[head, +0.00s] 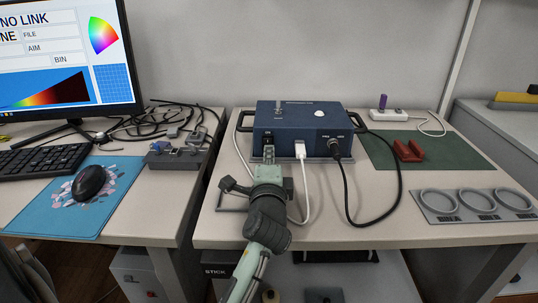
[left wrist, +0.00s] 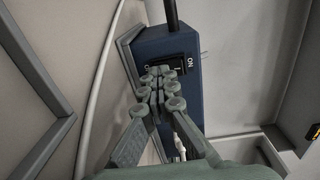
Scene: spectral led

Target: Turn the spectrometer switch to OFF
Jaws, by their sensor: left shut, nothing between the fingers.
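The spectrometer is a dark blue box (head: 300,125) with black handles, standing on the right-hand table. Its black rocker switch (left wrist: 181,68) sits on the front face, with ON lettering beside it in the left wrist view. My left gripper (head: 268,155) is shut and empty, with its fingertips right at the switch end of the front face. In the left wrist view the left gripper's fingertips (left wrist: 160,85) cover part of the switch and its other label. I cannot tell whether they touch it or which way the rocker is pressed. My right gripper is not in view.
A white plug (head: 300,150) and a black cable (head: 347,190) come out of the front face to the right of my left gripper. A green mat (head: 440,150) with a red holder (head: 408,151) and a grey ring tray (head: 475,205) lie further right. The monitor (head: 65,60) shows "NO LINK".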

